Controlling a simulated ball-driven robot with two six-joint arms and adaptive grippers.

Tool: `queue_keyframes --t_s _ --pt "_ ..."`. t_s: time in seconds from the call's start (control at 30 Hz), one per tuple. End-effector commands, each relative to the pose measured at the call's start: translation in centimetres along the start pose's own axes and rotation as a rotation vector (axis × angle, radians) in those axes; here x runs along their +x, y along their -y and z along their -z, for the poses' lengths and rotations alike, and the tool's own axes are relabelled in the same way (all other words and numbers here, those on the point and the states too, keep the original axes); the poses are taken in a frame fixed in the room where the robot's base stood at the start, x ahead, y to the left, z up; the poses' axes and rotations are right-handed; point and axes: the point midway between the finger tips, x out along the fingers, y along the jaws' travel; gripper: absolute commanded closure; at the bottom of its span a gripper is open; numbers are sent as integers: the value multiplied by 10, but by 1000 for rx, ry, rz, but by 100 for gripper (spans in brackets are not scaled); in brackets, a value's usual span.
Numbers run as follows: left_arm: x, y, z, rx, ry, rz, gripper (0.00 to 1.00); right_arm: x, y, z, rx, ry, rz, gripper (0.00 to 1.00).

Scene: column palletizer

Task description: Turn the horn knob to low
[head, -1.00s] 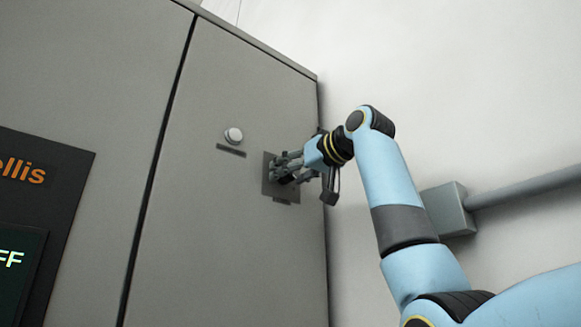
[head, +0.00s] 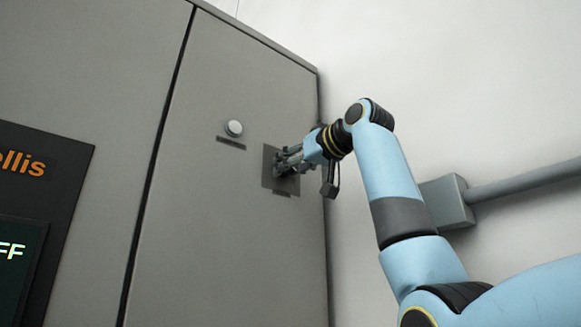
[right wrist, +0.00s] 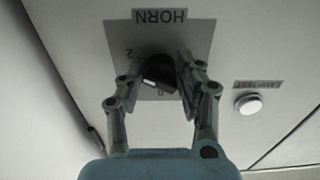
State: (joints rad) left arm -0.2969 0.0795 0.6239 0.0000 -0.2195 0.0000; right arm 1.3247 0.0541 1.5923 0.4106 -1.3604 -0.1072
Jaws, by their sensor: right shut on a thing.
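In the right wrist view the HORN label (right wrist: 160,16) appears upside down, with a "2" and a "0" marked by the knob. My right gripper (head: 281,165) reaches the plate from the right. In the right wrist view its two fingers (right wrist: 162,75) are on either side of the knob and shut on it. In the head view the fingers hide most of the knob. My left gripper is not in view.
A white round button (head: 234,128) with a label below it sits up and left of the plate; it also shows in the right wrist view (right wrist: 249,104). A dark display panel (head: 40,215) is at far left. A grey box with a conduit (head: 447,203) is on the wall.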

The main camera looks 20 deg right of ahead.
Motion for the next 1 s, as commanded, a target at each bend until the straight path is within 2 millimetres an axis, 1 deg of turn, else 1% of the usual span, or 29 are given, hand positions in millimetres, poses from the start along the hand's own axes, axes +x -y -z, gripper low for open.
queue_keyframes --t_s 0.27,0.8,1.0 --pt "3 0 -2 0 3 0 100 0 -1 0 -152 0 -1 97" --pt "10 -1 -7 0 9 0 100 0 -1 1 -651 -1 -1 97" --pt "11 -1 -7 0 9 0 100 0 -2 1 -808 -1 -1 97"
